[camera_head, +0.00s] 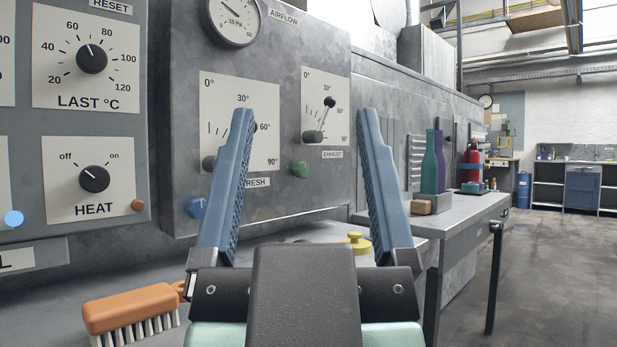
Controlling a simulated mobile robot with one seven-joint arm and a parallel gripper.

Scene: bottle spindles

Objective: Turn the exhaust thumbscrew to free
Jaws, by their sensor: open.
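The exhaust thumbscrew appears to be the green knob (299,170) on the grey panel, just below and left of the EXHAUST dial (340,90). The dial's lever (323,117) has a dark ball end and points up and slightly right, near the 30° mark. My gripper (306,115) is open and empty, its two blue fingers pointing at the panel. In the picture, the green knob shows between the fingers, nearer the left one; they do not hold it. I cannot tell the knob's turned state.
An orange brush (130,310) and a yellow object (355,242) lie on the bench below. Open floor lies further right.

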